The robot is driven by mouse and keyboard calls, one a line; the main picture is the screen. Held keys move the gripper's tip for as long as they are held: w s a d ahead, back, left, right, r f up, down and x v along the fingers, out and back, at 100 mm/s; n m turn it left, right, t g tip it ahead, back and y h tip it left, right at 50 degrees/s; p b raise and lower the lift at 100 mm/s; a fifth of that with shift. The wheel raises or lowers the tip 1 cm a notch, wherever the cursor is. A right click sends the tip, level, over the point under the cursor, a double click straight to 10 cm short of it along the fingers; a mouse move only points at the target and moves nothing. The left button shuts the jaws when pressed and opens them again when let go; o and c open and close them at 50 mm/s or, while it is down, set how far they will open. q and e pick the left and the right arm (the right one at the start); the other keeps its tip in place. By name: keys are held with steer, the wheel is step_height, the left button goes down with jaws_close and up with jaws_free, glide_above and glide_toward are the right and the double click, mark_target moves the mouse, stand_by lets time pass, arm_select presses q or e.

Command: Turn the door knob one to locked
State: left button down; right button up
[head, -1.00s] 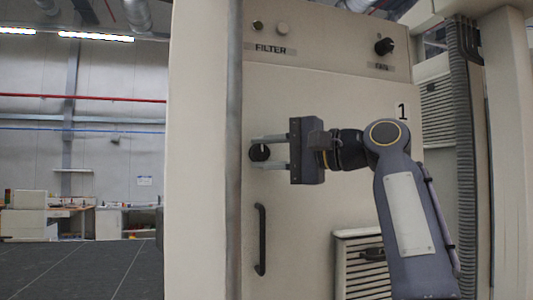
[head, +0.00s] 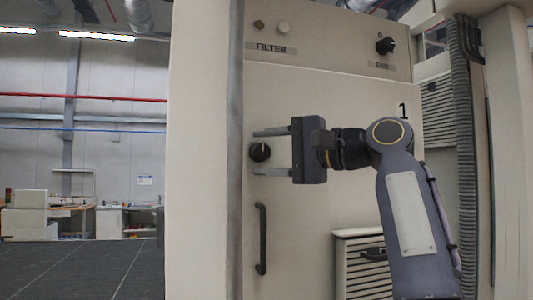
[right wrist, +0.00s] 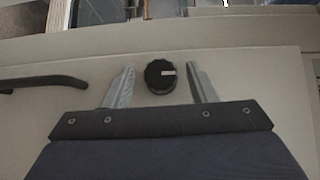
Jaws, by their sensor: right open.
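The door knob (head: 260,152) is a round black knob with a light pointer mark, on the beige door (head: 310,230) marked 1. In the head view its mark stands about upright. My right gripper (head: 254,153) is open, with one finger above the knob and one below it. In the right wrist view the knob (right wrist: 160,76) sits between the two spread grey fingers of the gripper (right wrist: 160,80), with a gap on each side. I cannot tell how far the fingertips are from the door. My left gripper is not in view.
A black vertical door handle (head: 261,239) is below the knob. A panel above has a FILTER label (head: 270,48), two small buttons and another black knob (head: 385,46). A louvred vent (head: 363,262) is low on the door. A ribbed hose (head: 462,150) runs down at the right.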

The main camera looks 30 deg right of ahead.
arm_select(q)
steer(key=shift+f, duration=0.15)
arm_select(e)
steer(key=v, duration=0.7)
steer(key=shift+s, duration=0.25)
steer(key=shift+d+f, duration=0.1)
